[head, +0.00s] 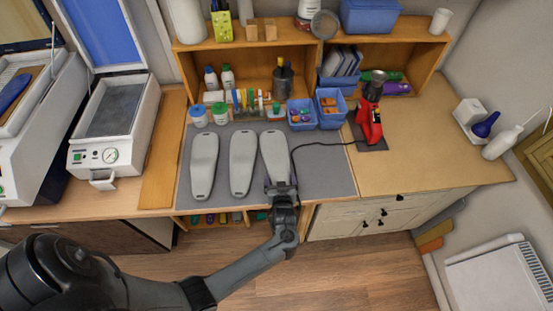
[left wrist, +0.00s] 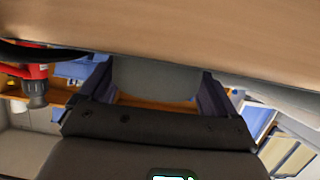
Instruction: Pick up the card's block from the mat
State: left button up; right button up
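Three grey foot-shaped blocks lie side by side on the dark grey mat (head: 325,172): a left block (head: 203,165), a middle block (head: 243,162) and a right block (head: 274,155). My left gripper (head: 281,189) is at the near end of the right block and hides that end. In the left wrist view, the two dark fingers of this gripper (left wrist: 155,95) stand on either side of a grey block (left wrist: 155,78). I cannot tell whether they press on it. No card is clear to see. My right gripper is not in view.
A red tool (head: 369,122) with a black cable stands right of the mat. Blue bins (head: 302,115), jars and pens line the mat's back edge under the wooden shelf (head: 245,65). A white press (head: 105,130) stands at left.

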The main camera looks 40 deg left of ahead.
pick_arm(q)
jog(key=c, duration=0.4)
jog(key=shift+r, duration=0.1)
jog(key=shift+r, duration=0.1)
